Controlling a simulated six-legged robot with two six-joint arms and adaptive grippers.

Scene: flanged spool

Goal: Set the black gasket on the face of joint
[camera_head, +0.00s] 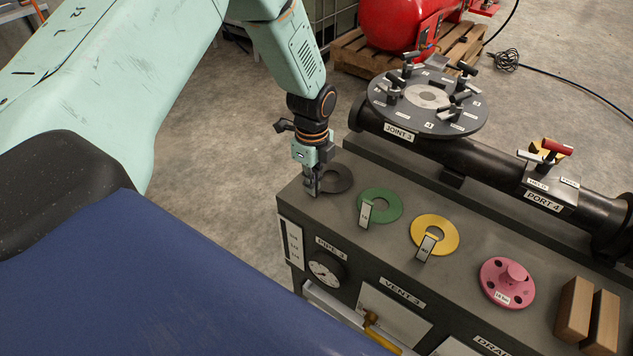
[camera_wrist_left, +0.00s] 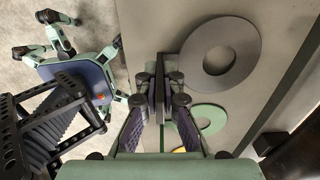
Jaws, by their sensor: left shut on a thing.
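The black gasket (camera_head: 335,179) is a flat dark ring at the left end of the grey bench top; it also shows whole in the left wrist view (camera_wrist_left: 218,58). My left gripper (camera_head: 312,188) points down at the ring's left side, and its fingers (camera_wrist_left: 160,85) are shut on the gasket's edge tab, which they mostly hide. I cannot tell whether the ring touches the bench. The joint (camera_head: 397,134), labelled JOINT 3, has a round dark flange with a paler ring at its centre (camera_head: 427,96) and several clamps around it. My right gripper is not in view.
A green gasket (camera_head: 380,205), a yellow gasket (camera_head: 435,234) and a pink flanged disc (camera_head: 507,282) lie along the bench, with wooden blocks (camera_head: 573,309) at the right. A dark pipe runs behind, with clamps at PORT 4 (camera_head: 543,201). A red tank (camera_head: 405,25) stands on a pallet.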

